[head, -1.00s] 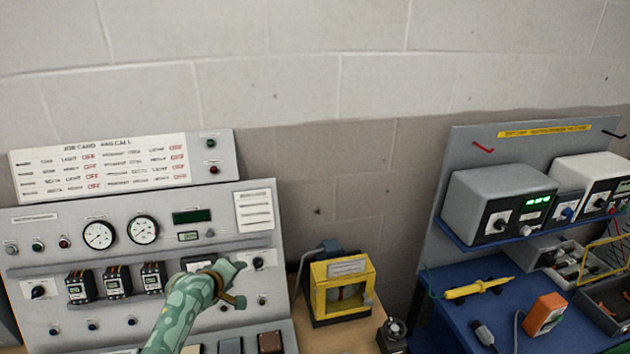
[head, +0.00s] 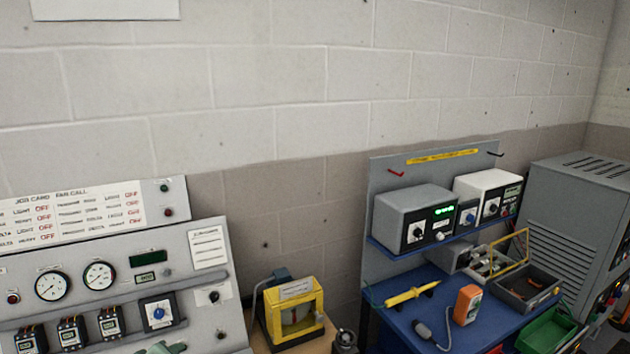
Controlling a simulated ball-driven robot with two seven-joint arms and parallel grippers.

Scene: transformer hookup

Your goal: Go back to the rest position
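A small sliver of my green-patterned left arm or hand (head: 165,348) shows at the bottom edge, in front of the lower part of the grey control panel (head: 190,268). Its fingertips cannot be made out, so I cannot tell whether that gripper is open or shut. A module with a blue knob (head: 158,313) is in plain view just above the sliver. My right gripper is not in view.
A yellow-framed device (head: 294,313) stands right of the panel. Further right, a blue bench (head: 400,325) carries grey instruments (head: 415,215), a yellow probe (head: 411,294), an orange meter (head: 466,305) and trays. A grey cabinet (head: 570,215) stands at far right.

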